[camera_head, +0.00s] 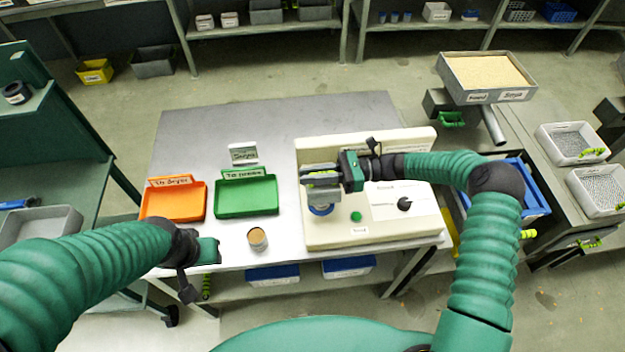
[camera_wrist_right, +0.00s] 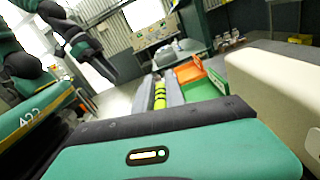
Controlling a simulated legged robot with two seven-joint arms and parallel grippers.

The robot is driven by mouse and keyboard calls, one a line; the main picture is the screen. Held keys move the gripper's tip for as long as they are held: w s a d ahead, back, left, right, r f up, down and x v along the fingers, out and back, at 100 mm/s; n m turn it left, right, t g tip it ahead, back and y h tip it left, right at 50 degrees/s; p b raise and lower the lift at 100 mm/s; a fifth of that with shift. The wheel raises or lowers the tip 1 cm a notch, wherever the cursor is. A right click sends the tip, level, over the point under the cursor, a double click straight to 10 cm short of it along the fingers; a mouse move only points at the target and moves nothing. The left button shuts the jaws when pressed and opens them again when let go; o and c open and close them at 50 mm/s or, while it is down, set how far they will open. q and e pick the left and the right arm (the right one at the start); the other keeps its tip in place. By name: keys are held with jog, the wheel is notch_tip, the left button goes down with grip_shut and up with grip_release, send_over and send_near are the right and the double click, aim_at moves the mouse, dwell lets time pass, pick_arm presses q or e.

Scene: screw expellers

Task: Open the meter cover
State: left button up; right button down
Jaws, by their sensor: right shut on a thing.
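The meter (camera_head: 384,226) is a cream box on the right half of the metal table, with a dial, a green button and a blue ring at its left part. My right gripper (camera_head: 322,182) is over the left part of the meter, above the blue ring, and is shut on the meter cover, which it mostly hides.
An orange tray (camera_head: 173,203) and a green tray (camera_head: 246,198) with labels stand left of the meter. A small tan-topped cup (camera_head: 257,238) stands near the front edge, close to my left gripper. A bin of grain (camera_head: 487,72) is at the back right. The table's back left is clear.

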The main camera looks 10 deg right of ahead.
jog(key=shift+w+r+m, duration=0.25)
jog(key=shift+w+m, duration=0.2)
jog(key=shift+m, duration=0.2)
jog(key=shift+w+r+m, duration=0.25)
jog(key=shift+w+m, duration=0.2)
jog(key=shift+m, duration=0.2)
